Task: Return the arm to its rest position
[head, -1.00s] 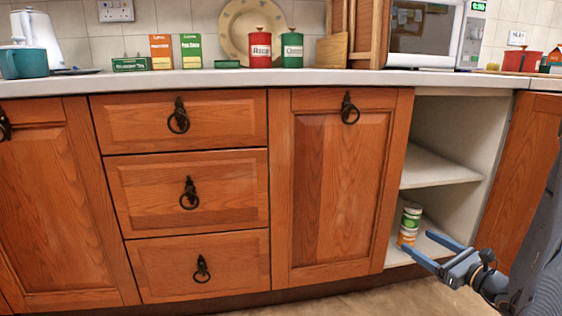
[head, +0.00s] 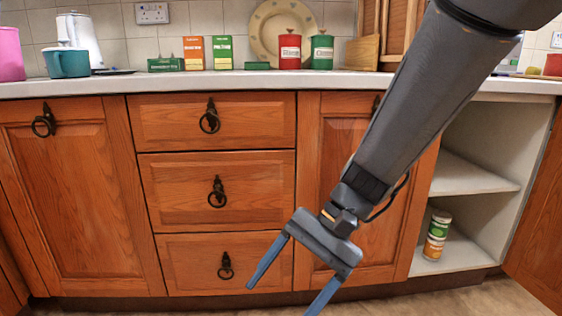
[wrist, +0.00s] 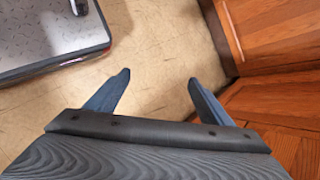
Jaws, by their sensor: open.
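My gripper (head: 285,298) is in front of the wooden cabinets in the head view, with its fingers pointing down and to the left. Its two blue fingers are spread wide with nothing between them. My arm comes down from the upper right and hides part of the tall cabinet door. In the wrist view my gripper (wrist: 157,82) is also open and empty, over the tan floor (wrist: 160,40).
The drawers (head: 216,180) and the cabinet door at left are shut. An open cupboard (head: 470,175) at right holds stacked cans (head: 437,236) on its bottom. The worktop (head: 225,82) bears boxes and canisters. Wooden fronts (wrist: 280,30) stand close at right in the wrist view.

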